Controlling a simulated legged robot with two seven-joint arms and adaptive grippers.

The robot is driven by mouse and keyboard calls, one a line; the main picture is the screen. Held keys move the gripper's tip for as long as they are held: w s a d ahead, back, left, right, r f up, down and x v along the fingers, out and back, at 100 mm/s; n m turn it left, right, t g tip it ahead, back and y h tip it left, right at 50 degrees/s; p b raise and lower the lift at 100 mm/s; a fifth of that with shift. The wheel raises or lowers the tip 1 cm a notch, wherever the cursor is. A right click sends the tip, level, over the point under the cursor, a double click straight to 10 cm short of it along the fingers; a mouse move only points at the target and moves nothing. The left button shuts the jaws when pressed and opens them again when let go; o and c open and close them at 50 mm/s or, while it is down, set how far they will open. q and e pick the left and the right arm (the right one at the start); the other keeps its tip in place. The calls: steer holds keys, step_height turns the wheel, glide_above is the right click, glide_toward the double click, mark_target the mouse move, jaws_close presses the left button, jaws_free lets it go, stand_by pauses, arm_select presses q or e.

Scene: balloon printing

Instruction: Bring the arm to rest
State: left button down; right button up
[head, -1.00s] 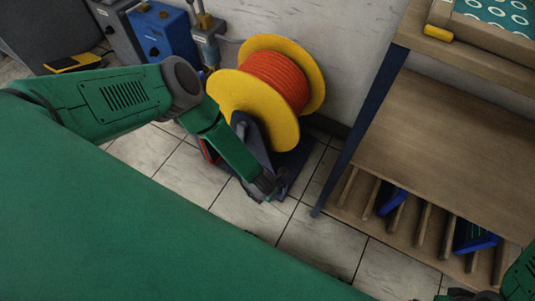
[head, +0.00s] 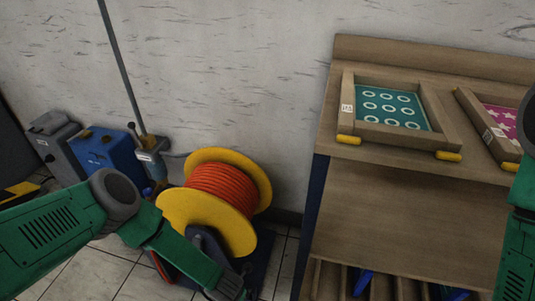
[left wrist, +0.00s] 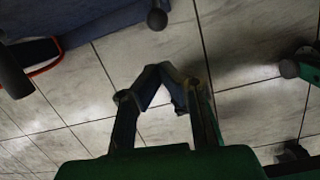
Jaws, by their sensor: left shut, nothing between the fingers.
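My left arm comes in from the left in the head view, in front of a hose reel. My left gripper (head: 236,288) is low in that view, near the reel's base and partly cut by the bottom edge. In the left wrist view my left gripper (left wrist: 163,72) has its fingers drawn together, with nothing between them, above the tiled floor (left wrist: 240,50). Part of my right arm shows at the right edge of the head view. Its gripper is out of view.
A yellow reel (head: 244,179) of orange hose stands by the wall, beside blue (head: 97,155) and grey (head: 55,150) units. A wooden workbench (head: 400,205) at right holds a teal-patterned frame (head: 348,124) and a pink-patterned frame (head: 477,114).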

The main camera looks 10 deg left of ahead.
arm_select(q)
steer(key=s+d+r+m+h+p, duration=0.1)
steer(key=s+r+m+p, duration=0.15)
steer(key=r+m, duration=0.35)
steer(key=s+d+r+m+p, duration=0.1)
steer(key=s+d+r+m, duration=0.15)
steer(key=r+m, duration=0.4)
steer(key=s+a+r+m+g+p, duration=0.1)
steer(key=s+a+r+m, duration=0.5)
steer(key=m, duration=0.5)
steer(key=s+a+r+m+g+p, duration=0.1)
steer(key=s+a+r+m+p, duration=0.1)
steer(key=s+a+r+m, duration=0.4)
step_height(320, 180, up, 4)
steer(key=a+m, duration=0.1)
steer(key=m, duration=0.4)
steer(key=shift+s+a+y, duration=0.3)
steer(key=shift+a+y, duration=0.05)
steer(key=shift+y, duration=0.05)
steer(key=shift+m, duration=0.25)
